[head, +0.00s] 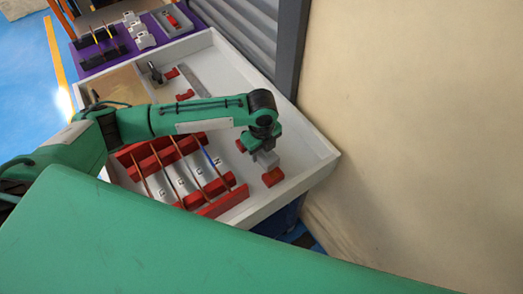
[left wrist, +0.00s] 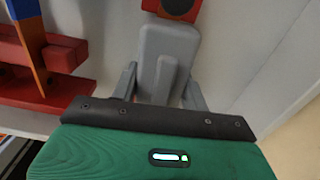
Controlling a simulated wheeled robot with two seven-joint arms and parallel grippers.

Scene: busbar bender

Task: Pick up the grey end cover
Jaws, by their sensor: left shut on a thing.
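The grey end cover (head: 267,159) is at the right end of the white tray in the head view, just under my left gripper (head: 262,150). In the left wrist view the cover (left wrist: 166,50) is a light grey block with a raised middle part. The fingers of my left gripper (left wrist: 158,88) stand on both sides of it and are shut on it. I cannot tell whether the cover still touches the tray. My right gripper is not in view.
The white tray (head: 322,168) has raised walls. Red holders (head: 225,203) with several thin bars stand left of the cover. A red block (head: 273,177) is close to it. A purple mat (head: 92,58) with parts lies at the back left. A beige wall (head: 420,130) rises at right.

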